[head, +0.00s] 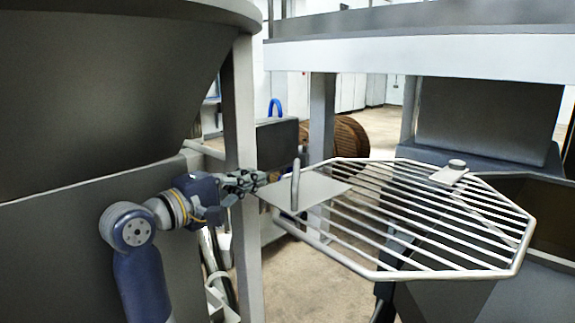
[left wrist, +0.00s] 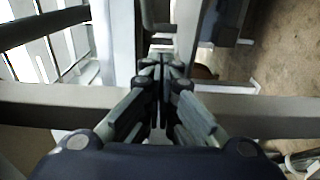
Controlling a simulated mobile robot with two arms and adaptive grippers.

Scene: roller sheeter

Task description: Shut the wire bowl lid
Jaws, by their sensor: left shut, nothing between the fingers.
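The wire lid (head: 400,222) is an octagonal metal grille that lies roughly level in the right half of the head view. A flat plate (head: 325,190) with an upright rod handle (head: 295,186) is on its left side. A small block with a round knob (head: 450,174) is on its far right side. My left gripper (head: 262,179) is shut and empty, just left of the plate and handle; I cannot tell whether it touches them. In the left wrist view the closed fingers (left wrist: 162,66) point ahead, with lid bars (left wrist: 35,62) to the left. My right gripper is out of view.
A large dark grey bowl (head: 110,80) fills the upper left. A grey post (head: 242,150) stands close behind my left arm. A pale horizontal beam (head: 420,55) crosses the upper right. A wooden cable reel (head: 340,138) stands on the floor behind.

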